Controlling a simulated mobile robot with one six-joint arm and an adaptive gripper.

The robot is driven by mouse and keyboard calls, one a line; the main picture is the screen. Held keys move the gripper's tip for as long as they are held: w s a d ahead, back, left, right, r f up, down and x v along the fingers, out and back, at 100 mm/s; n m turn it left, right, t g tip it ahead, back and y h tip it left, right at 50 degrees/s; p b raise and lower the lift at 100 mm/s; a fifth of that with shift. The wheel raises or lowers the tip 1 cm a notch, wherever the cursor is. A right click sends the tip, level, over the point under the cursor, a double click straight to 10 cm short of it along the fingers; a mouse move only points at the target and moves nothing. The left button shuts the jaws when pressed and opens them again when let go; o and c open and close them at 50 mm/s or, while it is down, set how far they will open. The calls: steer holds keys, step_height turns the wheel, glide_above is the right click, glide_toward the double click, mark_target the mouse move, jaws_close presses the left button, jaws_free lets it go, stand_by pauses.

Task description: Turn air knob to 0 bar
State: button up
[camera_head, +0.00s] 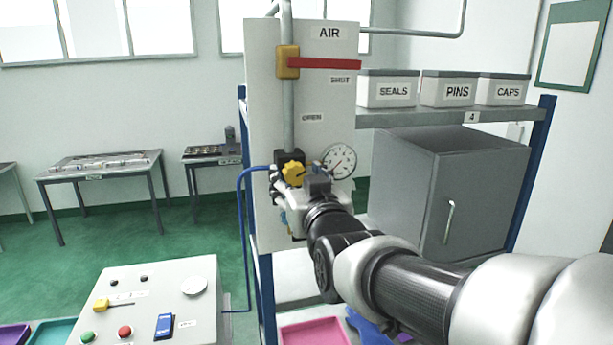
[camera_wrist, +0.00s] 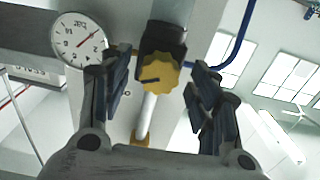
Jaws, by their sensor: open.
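The yellow air knob (camera_head: 293,173) sits on a black regulator body on the white AIR panel (camera_head: 262,120). In the wrist view the knob (camera_wrist: 154,76) has a dark pointer mark and lies between my finger pads. My gripper (camera_wrist: 152,95) is open around the knob, with a gap visible on both sides; contact cannot be told. In the head view my gripper (camera_head: 296,185) is at the panel, its fingers partly hidden by my wrist. The round gauge (camera_head: 339,161) is right of the knob; it also shows in the wrist view (camera_wrist: 78,40), its reading too small to tell.
A red valve lever (camera_head: 324,64) points right above the knob, near the SHUT label. A blue hose (camera_head: 243,215) runs down the panel's left side. A shelf with bins (camera_head: 388,90) and a grey cabinet (camera_head: 400,190) stand to the right. A control box (camera_head: 150,290) is at lower left.

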steer(key=c, duration=1)
steer(key=shift+b, duration=0.35)
steer(key=n+b, duration=0.3)
steer(key=b, duration=0.1)
steer(key=shift+f+n, duration=0.15)
steer(key=shift+n, duration=0.15)
steer(key=n+b, duration=0.2)
steer(key=shift+n, duration=0.4)
steer(key=n+b, duration=0.1)
steer(key=n, duration=0.2)
steer(key=shift+d+r+n+b, duration=0.15)
steer(key=shift+n+b, duration=0.25)
steer(key=shift+n, duration=1.5)
steer(key=shift+r, duration=0.1)
